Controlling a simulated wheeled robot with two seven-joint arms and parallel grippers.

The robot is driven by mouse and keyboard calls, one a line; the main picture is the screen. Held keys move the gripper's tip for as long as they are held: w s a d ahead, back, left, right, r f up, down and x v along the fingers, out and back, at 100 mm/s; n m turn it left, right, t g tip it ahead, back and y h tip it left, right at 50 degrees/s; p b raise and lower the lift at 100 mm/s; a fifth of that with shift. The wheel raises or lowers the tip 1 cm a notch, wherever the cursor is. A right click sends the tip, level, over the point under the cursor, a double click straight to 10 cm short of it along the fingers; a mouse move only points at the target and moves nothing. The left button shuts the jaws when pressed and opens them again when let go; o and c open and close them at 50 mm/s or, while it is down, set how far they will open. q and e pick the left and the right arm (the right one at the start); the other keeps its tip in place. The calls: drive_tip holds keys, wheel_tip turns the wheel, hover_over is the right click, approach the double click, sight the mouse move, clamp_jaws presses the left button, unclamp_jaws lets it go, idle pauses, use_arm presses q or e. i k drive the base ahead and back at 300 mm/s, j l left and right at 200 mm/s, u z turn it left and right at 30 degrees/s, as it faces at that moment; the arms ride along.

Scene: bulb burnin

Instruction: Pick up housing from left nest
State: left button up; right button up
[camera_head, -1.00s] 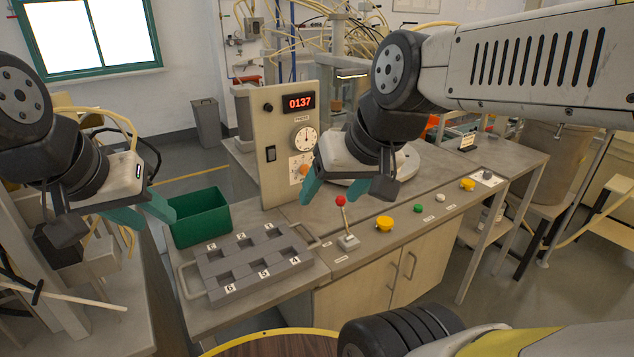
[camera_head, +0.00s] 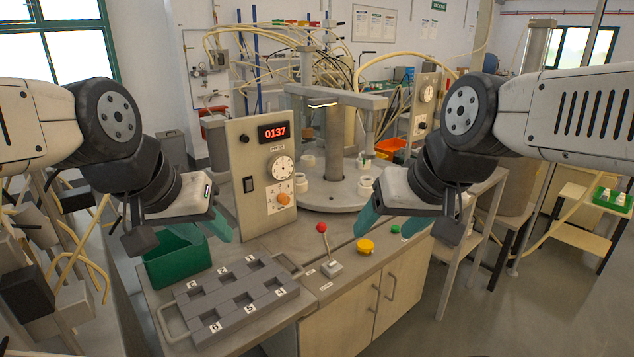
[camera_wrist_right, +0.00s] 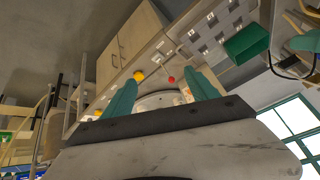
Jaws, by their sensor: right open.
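Several white ring-shaped pieces (camera_head: 302,186) sit on the round grey plate (camera_head: 330,201) under the press frame; I cannot tell which is the housing or which spot is the left nest. My left gripper (camera_head: 204,236) is empty, with teal fingers apart, above the green bin and left of the control panel. My right gripper (camera_head: 388,232) is open and empty above the front of the bench, right of the red-knobbed lever. Its spread fingers also show in the right wrist view (camera_wrist_right: 164,84), with nothing between them. Part of the plate is hidden behind my right gripper.
A grey tray (camera_head: 232,318) with numbered pockets lies at the front left, beside the green bin (camera_head: 172,268). The upright control panel (camera_head: 250,205) reads 0137. The lever (camera_head: 325,250) and yellow button (camera_head: 366,247) stand on the bench front.

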sight(299, 182)
drive_tip(key=l+u, duration=0.1)
drive_tip(key=u, duration=0.2)
drive_tip(key=i+l+u, duration=0.15)
drive_tip(key=u, duration=0.15)
drive_tip(key=i+l+u, duration=0.2)
drive_tip(key=l, duration=0.35)
drive_tip(key=l+u, duration=0.15)
drive_tip(key=l, duration=0.35)
drive_tip(key=i+l+u, duration=0.2)
drive_tip(key=l, duration=2)
drive_tip(key=i+u, duration=0.05)
